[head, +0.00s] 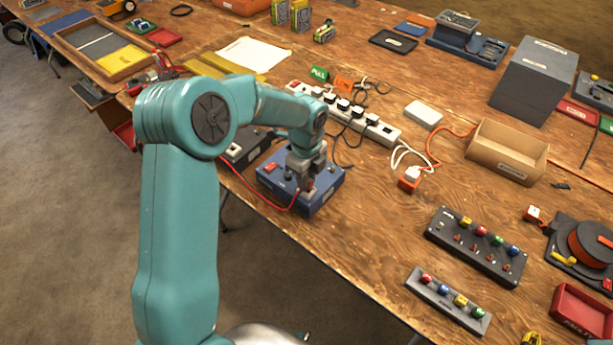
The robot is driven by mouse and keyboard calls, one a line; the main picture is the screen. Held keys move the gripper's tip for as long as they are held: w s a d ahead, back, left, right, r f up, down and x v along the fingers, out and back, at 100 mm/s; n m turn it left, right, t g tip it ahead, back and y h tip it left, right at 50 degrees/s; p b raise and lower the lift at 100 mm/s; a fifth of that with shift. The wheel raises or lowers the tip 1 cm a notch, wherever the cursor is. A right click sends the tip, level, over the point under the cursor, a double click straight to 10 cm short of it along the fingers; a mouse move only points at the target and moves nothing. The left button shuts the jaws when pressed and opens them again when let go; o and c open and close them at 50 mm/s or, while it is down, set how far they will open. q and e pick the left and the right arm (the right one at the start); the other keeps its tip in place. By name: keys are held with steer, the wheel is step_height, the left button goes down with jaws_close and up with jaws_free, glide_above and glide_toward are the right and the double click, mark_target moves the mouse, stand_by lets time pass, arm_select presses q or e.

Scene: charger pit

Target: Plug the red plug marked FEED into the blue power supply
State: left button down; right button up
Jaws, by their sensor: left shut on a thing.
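The blue power supply (326,192) sits near the table's front edge, with a red part (270,168) on its top left. My left gripper (304,188) is over its top front part and is shut on the red plug (307,195), mostly hidden by the fingers. A red cable (262,203) runs from the plug to the left, past the table edge. The FEED marking cannot be read. I cannot tell whether the plug is seated in the supply or only touching it. My right gripper is not in view.
A grey box (240,152) stands left of the supply, partly behind my arm. A white power strip (378,130) with several black plugs lies behind.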

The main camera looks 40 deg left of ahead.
arm_select(q)
steer(key=shift+f+b, duration=0.35)
steer(key=shift+f, duration=0.35)
stand_by(1.5)
steer(key=c, duration=0.6)
jaws_free()
steer(key=shift+r, duration=0.15)
step_height(320, 180, up, 7)
steer(key=p, duration=0.6)
steer(key=shift+r, duration=0.2)
steer(key=shift+f, duration=0.1)
stand_by(0.4)
